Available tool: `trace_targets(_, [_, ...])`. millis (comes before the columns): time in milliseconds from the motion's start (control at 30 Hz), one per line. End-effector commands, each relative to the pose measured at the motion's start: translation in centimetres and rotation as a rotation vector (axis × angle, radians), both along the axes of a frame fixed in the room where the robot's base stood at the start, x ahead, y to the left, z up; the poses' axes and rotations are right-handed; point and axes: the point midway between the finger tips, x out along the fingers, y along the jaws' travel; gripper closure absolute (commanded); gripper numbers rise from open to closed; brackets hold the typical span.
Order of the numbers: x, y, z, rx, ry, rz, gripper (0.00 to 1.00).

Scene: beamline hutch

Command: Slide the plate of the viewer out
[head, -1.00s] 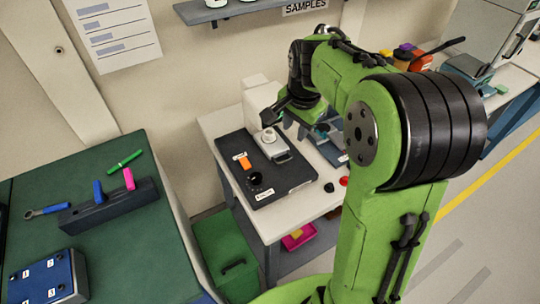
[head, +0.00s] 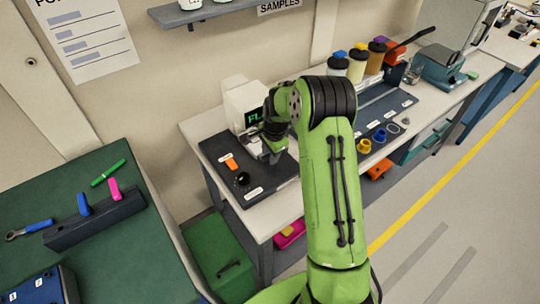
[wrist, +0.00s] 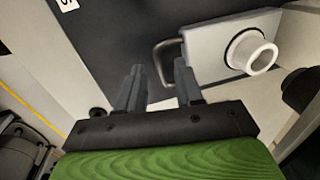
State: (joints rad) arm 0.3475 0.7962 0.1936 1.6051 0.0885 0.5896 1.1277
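The viewer (head: 240,98) is a cream box with green letters on a dark screen, standing at the back of a black base. Its grey plate (wrist: 205,50) shows in the wrist view with a white ring-shaped cup (wrist: 250,52) on it and a dark loop handle (wrist: 161,62) at its left edge. My gripper (wrist: 159,82) is open, its two fingers apart. In the picture the handle's bar lies between the fingertips; I cannot tell whether they are level with it in depth. In the head view my arm hides most of the plate and the fingers.
The black base (head: 265,181) carries an orange piece (head: 231,163) and a black knob (head: 242,178). A green bench (head: 60,195) stands at the left. Jars and a dark tray (head: 385,108) with coloured rings are to the right. A shelf (head: 215,12) hangs above.

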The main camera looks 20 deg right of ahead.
Motion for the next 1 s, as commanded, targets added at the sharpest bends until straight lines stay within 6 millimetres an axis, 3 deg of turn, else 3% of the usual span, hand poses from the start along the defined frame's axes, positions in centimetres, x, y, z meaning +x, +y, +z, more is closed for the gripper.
trace_targets(100, [0.15,0.07,-0.97,0.000,0.001,0.001,0.64])
trace_targets(367, [0.19,0.05,-1.05,0.000,0.000,0.001,0.66])
trace_targets(600, [0.18,0.05,-1.02,0.000,0.000,0.001,1.00])
trace_targets(1000, [0.19,0.05,-0.99,0.000,-0.001,0.001,1.00])
